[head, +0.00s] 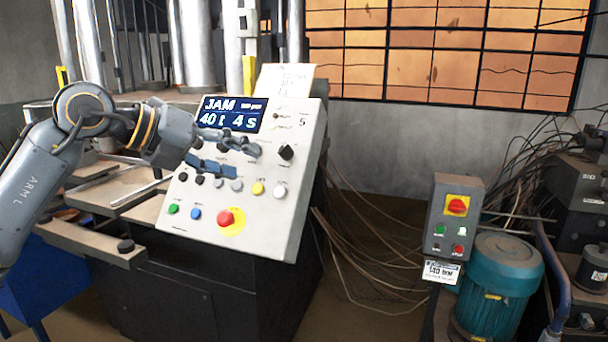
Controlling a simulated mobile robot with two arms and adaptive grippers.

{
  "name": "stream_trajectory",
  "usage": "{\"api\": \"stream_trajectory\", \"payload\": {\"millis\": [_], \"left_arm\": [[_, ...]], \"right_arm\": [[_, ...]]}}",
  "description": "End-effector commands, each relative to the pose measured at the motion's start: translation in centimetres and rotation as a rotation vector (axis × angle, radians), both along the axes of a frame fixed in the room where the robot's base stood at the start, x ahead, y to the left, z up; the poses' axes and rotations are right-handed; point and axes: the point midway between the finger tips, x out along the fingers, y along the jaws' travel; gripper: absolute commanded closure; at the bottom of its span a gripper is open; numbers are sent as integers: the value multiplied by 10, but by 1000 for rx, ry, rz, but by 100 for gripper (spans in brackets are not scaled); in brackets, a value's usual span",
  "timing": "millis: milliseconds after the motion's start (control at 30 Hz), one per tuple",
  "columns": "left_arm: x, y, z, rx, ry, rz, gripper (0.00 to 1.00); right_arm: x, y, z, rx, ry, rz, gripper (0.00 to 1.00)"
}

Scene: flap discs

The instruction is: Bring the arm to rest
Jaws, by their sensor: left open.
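My left arm (40,185) comes in from the left and reaches across to the front of a pale control panel (262,218). Its gripper (247,161) is open, with its two dark fingers apart and nothing seen between them. The fingers overlap the panel below its blue display (232,114), which reads "JAM" and "40 t 4 s". I cannot tell whether the fingertips touch the panel. My right gripper is not in view.
The panel has a red button (226,218) on yellow, a black knob (286,152) and several coloured buttons. A grey switch box (448,215) and a teal motor (499,285) stand at the right. Loose cables hang behind. Metal columns (196,45) rise at the back left.

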Motion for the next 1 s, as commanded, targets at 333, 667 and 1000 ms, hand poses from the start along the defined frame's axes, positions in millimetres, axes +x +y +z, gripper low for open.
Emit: {"api": "stream_trajectory", "payload": {"millis": [333,667,1000], "left_arm": [[-54,-103,-18,-776,24,-277,47],[-29,-1,-94,-1701,254,306,47],[-78,90,-327,-1876,645,1313,47]], "right_arm": [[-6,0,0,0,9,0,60],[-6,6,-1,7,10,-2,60],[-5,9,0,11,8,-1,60]]}}
